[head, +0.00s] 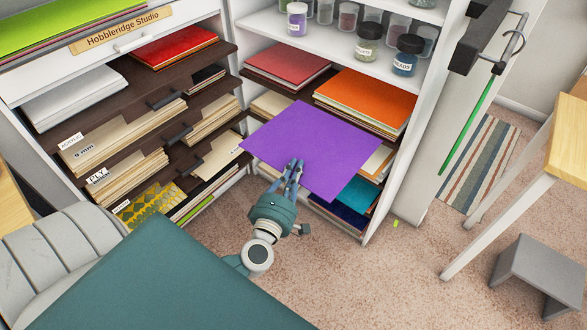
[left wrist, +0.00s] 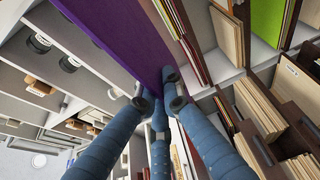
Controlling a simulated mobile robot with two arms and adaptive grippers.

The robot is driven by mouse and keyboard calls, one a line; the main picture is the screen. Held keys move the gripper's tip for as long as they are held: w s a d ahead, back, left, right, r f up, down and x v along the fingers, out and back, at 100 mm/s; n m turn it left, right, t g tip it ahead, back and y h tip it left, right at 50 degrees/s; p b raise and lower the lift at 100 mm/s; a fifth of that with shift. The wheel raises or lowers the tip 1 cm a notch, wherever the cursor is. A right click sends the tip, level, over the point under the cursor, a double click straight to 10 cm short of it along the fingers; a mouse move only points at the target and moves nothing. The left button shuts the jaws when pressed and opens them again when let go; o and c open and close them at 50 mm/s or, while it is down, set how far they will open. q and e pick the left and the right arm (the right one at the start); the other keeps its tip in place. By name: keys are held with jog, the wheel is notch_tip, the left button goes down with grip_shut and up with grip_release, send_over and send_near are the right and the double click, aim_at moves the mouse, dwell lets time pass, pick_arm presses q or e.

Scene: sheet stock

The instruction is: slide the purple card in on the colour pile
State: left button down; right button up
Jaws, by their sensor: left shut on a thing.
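The purple card (head: 310,145) is a large flat sheet in front of the white shelf unit in the head view. My left gripper (head: 293,172) is shut on its near edge. In the left wrist view the blue fingers (left wrist: 160,98) pinch the purple card (left wrist: 120,38). Coloured sheets lie in the unit's compartments: an orange-topped pile (head: 367,95) behind the card, a red pile (head: 287,62) left of it, and teal sheets (head: 357,192) lower down. The card hides part of the compartments below the orange pile. I cannot tell which pile is meant. My right gripper is not in view.
Jars (head: 408,55) stand on the shelf above the piles. Left are dark pull-out shelves with board stacks (head: 115,140). The unit's white right side stands close by the card.

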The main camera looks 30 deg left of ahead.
aim_at(307, 158)
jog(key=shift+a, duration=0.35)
pick_arm(q)
jog(key=shift+f, duration=0.1)
jog(key=shift+f, duration=0.15)
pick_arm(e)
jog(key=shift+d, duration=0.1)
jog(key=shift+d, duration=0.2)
pick_arm(q)
jog(key=shift+w, duration=0.75)
jog(key=shift+w+d+p, duration=0.15)
jog(key=shift+w+p, duration=0.2)
jog(key=shift+w, duration=1.4)
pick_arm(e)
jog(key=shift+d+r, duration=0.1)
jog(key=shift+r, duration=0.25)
